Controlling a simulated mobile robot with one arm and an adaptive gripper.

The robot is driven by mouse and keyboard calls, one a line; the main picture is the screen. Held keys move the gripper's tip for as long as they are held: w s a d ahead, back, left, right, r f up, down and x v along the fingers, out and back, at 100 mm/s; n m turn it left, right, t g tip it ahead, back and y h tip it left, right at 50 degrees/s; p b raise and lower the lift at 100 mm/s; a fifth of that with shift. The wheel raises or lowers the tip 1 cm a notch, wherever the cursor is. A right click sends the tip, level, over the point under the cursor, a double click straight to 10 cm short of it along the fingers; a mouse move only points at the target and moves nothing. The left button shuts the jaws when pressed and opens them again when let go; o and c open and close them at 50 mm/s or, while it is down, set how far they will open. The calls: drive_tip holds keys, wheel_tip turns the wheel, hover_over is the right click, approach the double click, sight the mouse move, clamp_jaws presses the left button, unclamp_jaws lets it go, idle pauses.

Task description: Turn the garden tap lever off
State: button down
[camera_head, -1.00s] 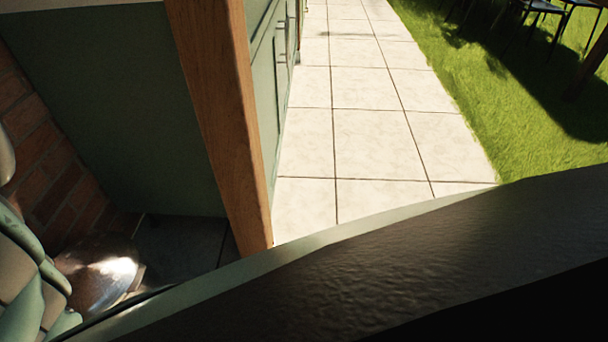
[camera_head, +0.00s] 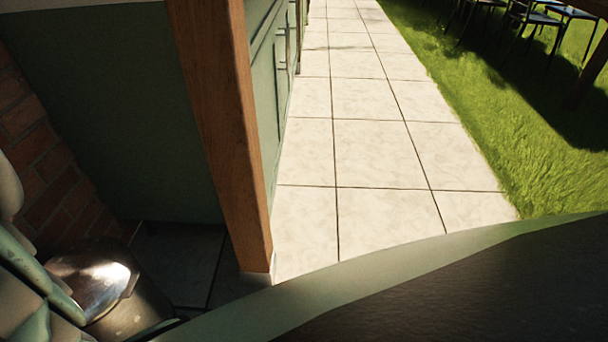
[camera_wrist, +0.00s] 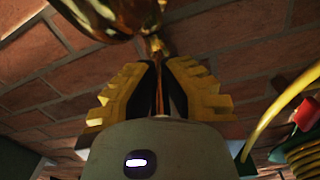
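The brass garden tap (camera_wrist: 115,12) shows at the top of the wrist view, its body cut off by the picture edge. A small brass knob-like part (camera_wrist: 155,44) hangs below it, just beyond my fingertips. My gripper (camera_wrist: 160,66) points up towards this part, with its yellow, black-padded fingers close together. A thin brownish strip shows between the pads. I cannot tell whether it is the tap lever or the wall behind, nor whether the fingers touch it. The tap and my gripper's fingers are not visible in the head view.
A brick wall (camera_wrist: 50,70) lies behind the tap. A yellow hose (camera_wrist: 270,115) and a red connector (camera_wrist: 306,112) are at the right. In the head view, a wooden post (camera_head: 225,140) stands beside green cabinets (camera_head: 110,110). A shiny metal container (camera_head: 95,280) sits lower left. A paved path (camera_head: 380,150) is clear.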

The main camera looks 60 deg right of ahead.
drive_tip(key=shift+w+r, duration=0.15)
drive_tip(key=shift+r, duration=0.2)
drive_tip(key=c, duration=1)
unclamp_jaws()
drive_tip(key=shift+f, duration=0.15)
drive_tip(key=shift+v, duration=0.95)
drive_tip(key=v, duration=1)
drive_tip(key=shift+d, duration=0.1)
